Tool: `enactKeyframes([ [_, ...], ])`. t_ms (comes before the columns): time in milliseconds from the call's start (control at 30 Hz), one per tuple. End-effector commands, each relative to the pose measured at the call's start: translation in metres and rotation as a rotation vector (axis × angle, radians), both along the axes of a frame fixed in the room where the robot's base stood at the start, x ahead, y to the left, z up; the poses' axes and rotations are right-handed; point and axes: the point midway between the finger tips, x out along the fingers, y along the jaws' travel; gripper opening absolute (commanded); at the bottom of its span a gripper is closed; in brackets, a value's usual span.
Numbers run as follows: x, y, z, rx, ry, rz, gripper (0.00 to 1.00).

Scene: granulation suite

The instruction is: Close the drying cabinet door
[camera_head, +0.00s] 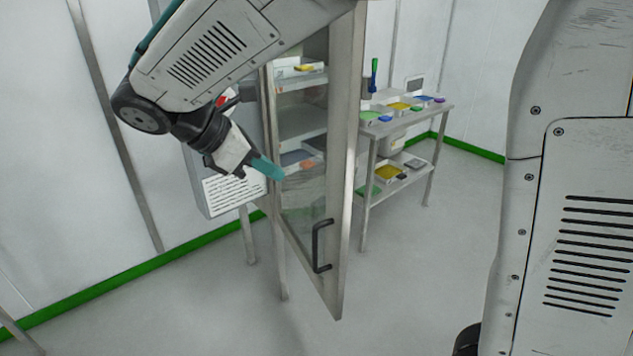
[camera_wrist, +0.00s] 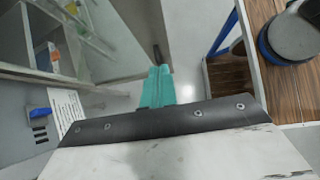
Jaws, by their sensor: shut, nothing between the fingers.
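The drying cabinet door (camera_head: 347,150) stands open, swung out toward me, a tall metal frame with a glass pane. Its dark bar handle (camera_head: 316,247) is low on the near side. Cabinet shelves (camera_head: 300,122) with small trays show behind and through the glass. My gripper (camera_head: 278,174) has teal fingers pressed together and empty, and appears at the pane's left edge, above and left of the handle. Whether it touches the door cannot be told. In the wrist view, the teal fingers (camera_wrist: 160,70) point toward the door (camera_wrist: 115,35), with the cabinet interior (camera_wrist: 40,35) at left.
A grey box with a printed label (camera_head: 235,194) is left of the door. A metal rack (camera_head: 375,160) with colourful trays stands behind at right. The wrist view shows a wood-topped, blue-framed table (camera_wrist: 285,85) bearing a round grey object (camera_wrist: 292,35). The floor before the door is clear.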

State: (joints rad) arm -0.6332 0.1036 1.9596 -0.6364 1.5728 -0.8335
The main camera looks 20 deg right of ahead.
Motion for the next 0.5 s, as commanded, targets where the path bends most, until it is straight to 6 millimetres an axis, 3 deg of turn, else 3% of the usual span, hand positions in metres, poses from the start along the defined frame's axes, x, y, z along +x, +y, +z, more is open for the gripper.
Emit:
enactKeyframes([
  [167, 0.001, -0.015, -0.014, -0.004, 0.004, 0.001, 0.00],
  [500, 0.004, -0.067, -0.065, -0.003, 0.004, -0.004, 0.00],
])
